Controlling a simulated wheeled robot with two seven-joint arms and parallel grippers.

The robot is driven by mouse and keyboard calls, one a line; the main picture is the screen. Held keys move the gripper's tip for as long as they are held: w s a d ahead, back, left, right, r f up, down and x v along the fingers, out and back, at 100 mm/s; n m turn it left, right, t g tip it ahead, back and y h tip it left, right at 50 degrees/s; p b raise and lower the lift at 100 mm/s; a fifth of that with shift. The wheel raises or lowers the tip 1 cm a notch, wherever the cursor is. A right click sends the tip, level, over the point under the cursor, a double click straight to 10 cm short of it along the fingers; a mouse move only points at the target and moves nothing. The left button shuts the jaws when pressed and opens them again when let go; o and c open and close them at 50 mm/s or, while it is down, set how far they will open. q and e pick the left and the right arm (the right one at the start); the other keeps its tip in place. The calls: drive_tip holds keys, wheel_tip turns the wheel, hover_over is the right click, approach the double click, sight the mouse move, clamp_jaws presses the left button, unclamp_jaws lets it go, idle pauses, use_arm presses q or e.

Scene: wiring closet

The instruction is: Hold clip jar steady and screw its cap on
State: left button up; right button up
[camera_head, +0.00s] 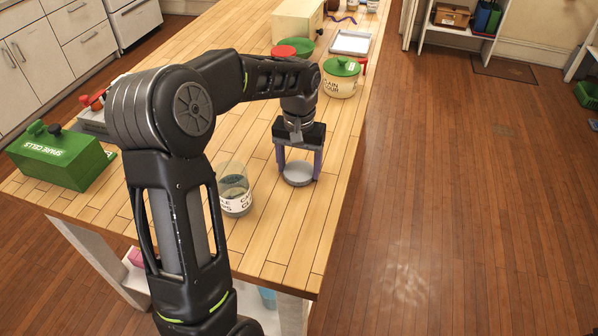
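The clip jar (236,195) stands upright on the wooden table. It is clear glass with a white label and dark contents, and its top is open. The round grey cap (298,174) is to the right of the jar, flat side up, at or close above the tabletop. My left gripper (299,172) points down over the cap, with one purple finger at each side of it. The fingers reach the cap's edges, but I cannot tell whether they grip it. My forearm stands just left of the jar. My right gripper is not in view.
A green spare-cells box (62,158) sits at the left table edge. A cream jar with a green lid (341,78), a green bowl (300,46) and a tray (350,42) stand farther back. The tabletop in front of the cap is clear. The table's right edge is near.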

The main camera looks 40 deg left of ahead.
sight(299, 171)
use_arm(q)
drive_tip(key=c, duration=0.8)
drive_tip(key=shift+c, duration=0.2)
drive_tip(key=shift+r, duration=0.1)
drive_tip(key=shift+r+p, duration=0.75)
drive_tip(key=shift+r, duration=0.15)
wheel_tip(299, 171, up, 6)
drive_tip(key=p, duration=0.4)
drive_tip(key=shift+p, duration=0.3)
